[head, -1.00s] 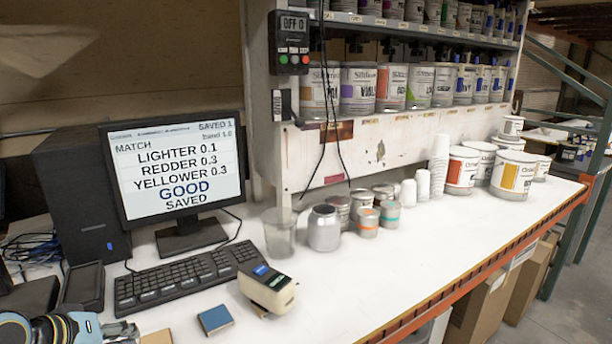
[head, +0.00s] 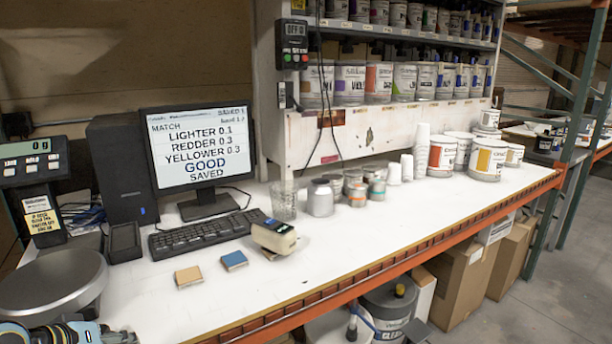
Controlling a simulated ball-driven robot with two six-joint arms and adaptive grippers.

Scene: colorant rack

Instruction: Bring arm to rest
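My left arm shows at the bottom left corner of the head view, with part of my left gripper (head: 122,336) at the picture's lower edge. Its fingertips are cut off or too small to tell whether they are open or shut. My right gripper is not in view. The monitor (head: 197,148) reads "GOOD" and "SAVED". A cream handheld device (head: 274,237) with a dark screen rests on the bench. A blue square chip (head: 234,260) and a tan square chip (head: 189,276) lie to its left, apart from each other.
A scale (head: 52,283) reading 0 g stands at the left. A keyboard (head: 205,233), a clear cup (head: 284,200), small tins and paint cans (head: 488,160) stand along the white bench (head: 400,225). Its front right stretch is clear. Buckets and cardboard boxes (head: 463,283) sit below the orange edge.

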